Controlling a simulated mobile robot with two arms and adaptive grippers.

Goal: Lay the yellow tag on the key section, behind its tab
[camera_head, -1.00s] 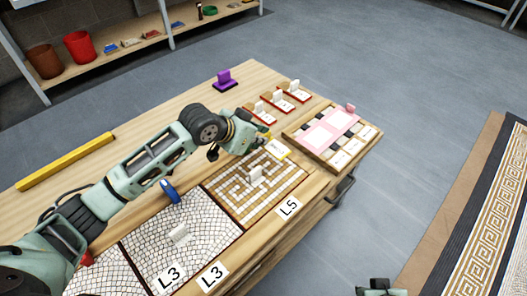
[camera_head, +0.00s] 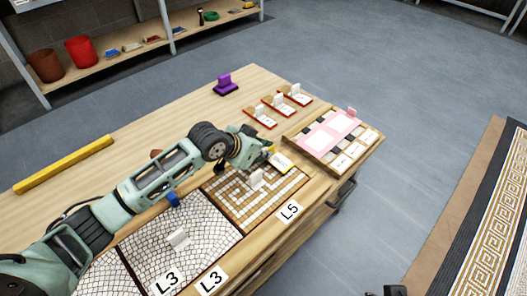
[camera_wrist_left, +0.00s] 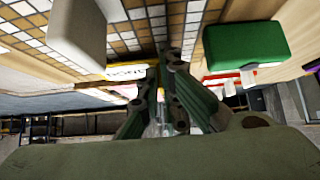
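The key section (camera_head: 235,205), a brown and white meander panel, lies on the bench with a white upright tab (camera_head: 256,177) near its middle. The tab also shows large in the wrist view (camera_wrist_left: 75,30). The yellow tag (camera_head: 282,161), white-faced with yellow edges, is at the fingertips of my left gripper (camera_head: 266,155), above the panel's far right edge. In the wrist view the tag (camera_wrist_left: 122,72) meets the fingertips (camera_wrist_left: 168,62), which are close together on it. Part of my right gripper (camera_head: 385,292) shows at the bottom edge; its fingers are unclear.
A board with a pink sheet (camera_head: 325,133) lies right of the panel. Several red-edged cards with white tabs (camera_head: 273,102) and a purple block (camera_head: 225,84) stand behind. White mosaic panels (camera_head: 178,250) lie left. A green block (camera_wrist_left: 245,45) is close in the wrist view.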

